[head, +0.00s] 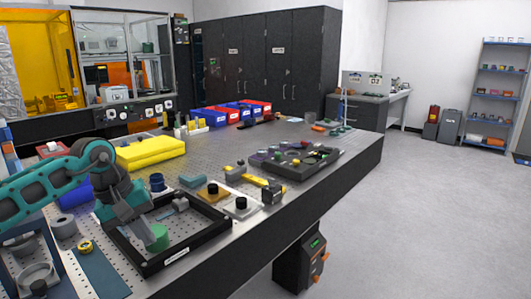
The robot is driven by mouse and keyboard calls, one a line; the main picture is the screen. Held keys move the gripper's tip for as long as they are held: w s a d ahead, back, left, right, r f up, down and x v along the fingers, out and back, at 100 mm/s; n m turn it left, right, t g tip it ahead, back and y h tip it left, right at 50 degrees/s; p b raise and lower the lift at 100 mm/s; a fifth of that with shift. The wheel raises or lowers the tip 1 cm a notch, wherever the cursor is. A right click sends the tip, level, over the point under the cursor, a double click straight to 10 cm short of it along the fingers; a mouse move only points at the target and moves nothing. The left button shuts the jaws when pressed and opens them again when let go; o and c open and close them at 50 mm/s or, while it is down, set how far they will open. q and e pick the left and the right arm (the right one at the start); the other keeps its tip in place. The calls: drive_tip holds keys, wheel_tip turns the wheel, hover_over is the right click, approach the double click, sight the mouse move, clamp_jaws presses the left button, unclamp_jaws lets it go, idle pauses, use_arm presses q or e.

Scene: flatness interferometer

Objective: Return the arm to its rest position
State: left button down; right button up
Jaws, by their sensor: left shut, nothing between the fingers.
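My left arm (45,190) is teal and reaches in from the left edge, bent at a joint and pointing down. Its grey gripper (138,230) is shut and empty, low over the left part of a black rectangular frame (205,252) on the table. A green round piece (157,238) sits just beside the fingertips. I cannot tell whether they touch. My right gripper is not in view.
The dark table (345,158) holds a yellow case (150,151), red and blue bins (237,110), small optic mounts (240,204) and a dark parts tray (293,160). Cylinders and a blue mat (100,274) lie near the arm. Open floor (430,220) is at right.

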use_arm(q)
drive_tip(key=s+d+f+n+t+h, duration=0.1)
drive_tip(key=s+d+n+t+h, duration=0.15)
drive_tip(key=d+n+h, duration=0.4)
drive_tip(key=s+d+f+n+t+h, duration=0.1)
drive_tip(key=s+d+n+h, duration=0.3)
drive_tip(key=d+n, duration=0.55)
drive_tip(key=s+d+f+n+t+h, duration=0.25)
drive_tip(key=d+n+h, duration=0.25)
drive_tip(key=d+n, duration=0.25)
drive_tip(key=s+a+f+n+t+y, duration=0.1)
drive_tip(key=a+f+n+t+y, duration=0.35)
drive_tip(key=n, duration=0.75)
drive_tip(key=s+a+f+n+t+y, duration=0.1)
drive_tip(key=a+f+n+t+y, duration=0.4)
drive_tip(key=n, duration=0.8)
drive_tip(key=s+a+f+n+g+y, duration=0.3)
drive_tip(key=s+f+n, duration=0.3)
drive_tip(key=s+n, duration=0.1)
drive_tip(key=s+a+f+n+g+y, duration=0.3)
drive_tip(key=s+a+f+n+y, duration=0.1)
drive_tip(key=s+f+n, duration=0.3)
drive_tip(key=shift+n, duration=0.85)
